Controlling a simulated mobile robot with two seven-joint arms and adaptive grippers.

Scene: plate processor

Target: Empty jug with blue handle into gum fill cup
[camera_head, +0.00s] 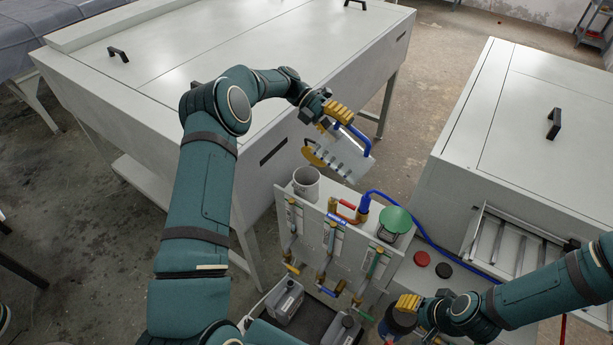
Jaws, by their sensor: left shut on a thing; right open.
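The jug (346,157) is pale, see-through and ridged, with a blue handle (358,137). My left gripper (328,128) is shut on it and holds it tilted in the air. The jug is above and to the right of an open pale grey cup (306,185), which stands at the top left of the valve panel. I read this as the gum fill cup; no label on it is legible. I cannot tell whether liquid is in the jug or leaving it. My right gripper (407,309) is open at the bottom right, beside a dark round object (398,326).
A green-topped container (394,221) and a blue hose (420,232) are right of the cup. The valve panel (318,233) carries pipes and coloured handles. Grey canisters (285,301) stand below. Large white machines (200,50) flank the floor gap (430,110). Red and black caps (422,258) lie nearby.

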